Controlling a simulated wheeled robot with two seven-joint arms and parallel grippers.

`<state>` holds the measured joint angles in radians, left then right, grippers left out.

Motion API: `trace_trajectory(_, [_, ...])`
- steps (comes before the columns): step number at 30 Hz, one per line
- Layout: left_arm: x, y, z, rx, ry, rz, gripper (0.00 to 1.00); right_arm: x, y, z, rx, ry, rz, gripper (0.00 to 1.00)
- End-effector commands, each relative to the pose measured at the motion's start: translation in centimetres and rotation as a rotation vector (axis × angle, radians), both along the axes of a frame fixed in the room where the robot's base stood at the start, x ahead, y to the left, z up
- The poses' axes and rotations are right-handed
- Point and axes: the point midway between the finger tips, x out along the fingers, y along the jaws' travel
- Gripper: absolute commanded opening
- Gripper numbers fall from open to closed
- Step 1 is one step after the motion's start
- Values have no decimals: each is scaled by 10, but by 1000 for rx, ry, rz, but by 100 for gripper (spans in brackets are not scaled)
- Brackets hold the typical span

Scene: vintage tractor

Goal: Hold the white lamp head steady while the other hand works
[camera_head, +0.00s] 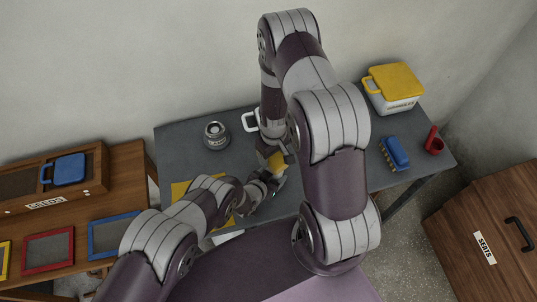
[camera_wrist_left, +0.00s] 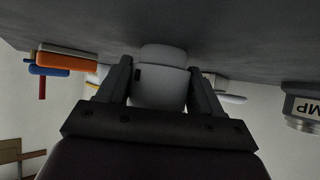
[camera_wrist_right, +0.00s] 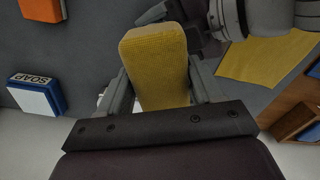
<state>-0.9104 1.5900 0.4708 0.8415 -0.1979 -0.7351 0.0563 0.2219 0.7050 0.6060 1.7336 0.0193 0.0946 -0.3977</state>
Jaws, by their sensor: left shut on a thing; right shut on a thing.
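The white lamp head (camera_wrist_left: 160,88) is a rounded pale body between the fingers of my left gripper (camera_wrist_left: 160,72), which is shut on it. In the head view my left gripper (camera_head: 268,182) is over the front of the grey table, and the lamp head is hidden there. My right gripper (camera_wrist_right: 160,75) is shut on a yellow block-shaped pad (camera_wrist_right: 156,62). The pad also shows in the head view (camera_head: 277,161), just behind my left gripper. I cannot tell whether the pad touches the lamp head.
A soap box (camera_wrist_right: 38,95) shows in the right wrist view. Wooden furniture flanks the table.

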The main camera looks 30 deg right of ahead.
Motion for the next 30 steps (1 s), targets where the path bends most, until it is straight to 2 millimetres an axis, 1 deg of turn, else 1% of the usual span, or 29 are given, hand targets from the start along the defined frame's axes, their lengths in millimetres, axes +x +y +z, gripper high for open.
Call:
trace_trajectory(12, [1,0,1,-2,0,1,29,-11,-37,0,1,2,-2,37])
trace_trajectory(14, [1,0,1,-2,-1,0,29,-10,-36,4,0,1,1,37])
trace_trajectory(15, [1,0,1,-2,-1,0,29,-9,-36,17,-2,-3,1,37])
trace_trajectory(16, [0,0,1,-2,-1,0,29,-9,-36,22,-2,-3,1,37])
trace_trajectory(30, [0,0,0,-1,0,0,29,-10,-35,63,-1,-1,0,37])
